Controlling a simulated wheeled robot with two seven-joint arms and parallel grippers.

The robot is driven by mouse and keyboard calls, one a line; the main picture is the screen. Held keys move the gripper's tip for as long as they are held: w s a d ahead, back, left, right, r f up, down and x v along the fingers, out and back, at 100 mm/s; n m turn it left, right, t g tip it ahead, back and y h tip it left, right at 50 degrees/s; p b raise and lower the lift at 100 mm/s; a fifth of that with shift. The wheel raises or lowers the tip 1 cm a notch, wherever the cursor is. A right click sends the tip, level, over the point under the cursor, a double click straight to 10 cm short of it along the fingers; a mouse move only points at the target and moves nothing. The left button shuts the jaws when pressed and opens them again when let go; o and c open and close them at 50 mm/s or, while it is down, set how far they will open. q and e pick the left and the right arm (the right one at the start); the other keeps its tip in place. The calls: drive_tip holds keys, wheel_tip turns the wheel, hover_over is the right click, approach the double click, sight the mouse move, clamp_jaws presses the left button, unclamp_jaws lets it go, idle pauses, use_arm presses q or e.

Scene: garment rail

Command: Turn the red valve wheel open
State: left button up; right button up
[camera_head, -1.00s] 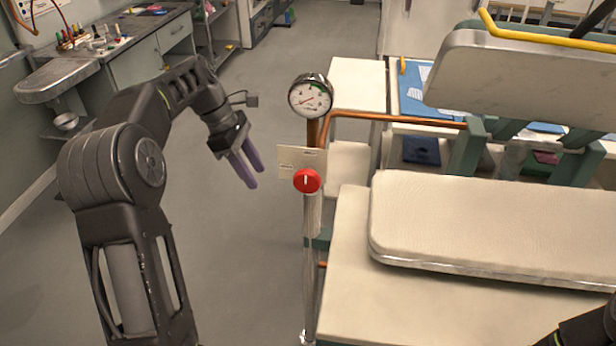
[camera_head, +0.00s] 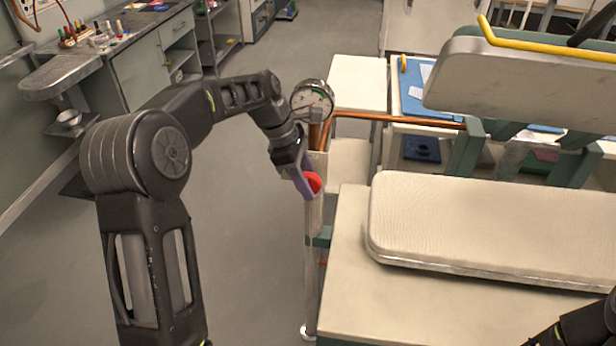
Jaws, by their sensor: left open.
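The red valve wheel (camera_head: 315,183) is on the upright pipe at the left side of the pressing table. My left gripper (camera_head: 306,187) is at the wheel, with its purple fingers in front of the wheel's left part. The fingers are open; I cannot tell whether they touch the wheel. Only the wheel's right part shows.
The padded pressing board (camera_head: 490,230) lies right of the pipe, with the raised press head (camera_head: 530,85) above it. A copper pipe (camera_head: 400,118) runs right from the gauge post. A workbench (camera_head: 150,45) stands at the back left. The floor (camera_head: 250,260) left of the pipe is clear.

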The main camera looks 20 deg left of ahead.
use_arm(q)
drive_tip(key=shift+f, duration=0.1)
drive_tip(key=shift+c, duration=0.5)
clamp_jaws()
